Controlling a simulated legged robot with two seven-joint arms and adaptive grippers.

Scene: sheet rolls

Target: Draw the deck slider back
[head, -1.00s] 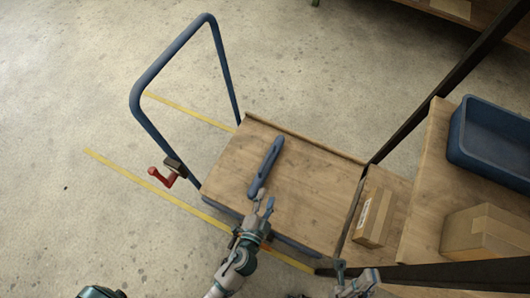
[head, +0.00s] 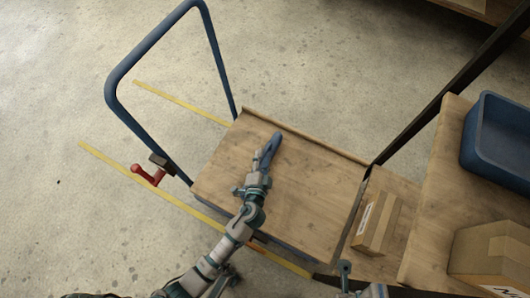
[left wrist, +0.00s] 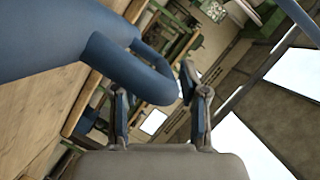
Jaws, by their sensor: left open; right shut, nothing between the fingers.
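The blue deck slider (head: 274,146) is a long bar on the wooden cart deck (head: 305,190). Its near part is hidden behind my left gripper (head: 262,163), which is open at the slider. In the left wrist view, the slider's blue curved grip (left wrist: 150,80) reaches between the two open fingers (left wrist: 158,105); I cannot tell whether they touch it. My right gripper (head: 344,271) is shut and empty at the bottom, in front of the deck's near right corner.
The cart's blue push handle (head: 112,85) rises at the left, with a red crank (head: 147,175) beside the deck. A carton (head: 376,225) stands right of the deck. A blue bin (head: 500,140) and another carton (head: 495,255) are on the shelf.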

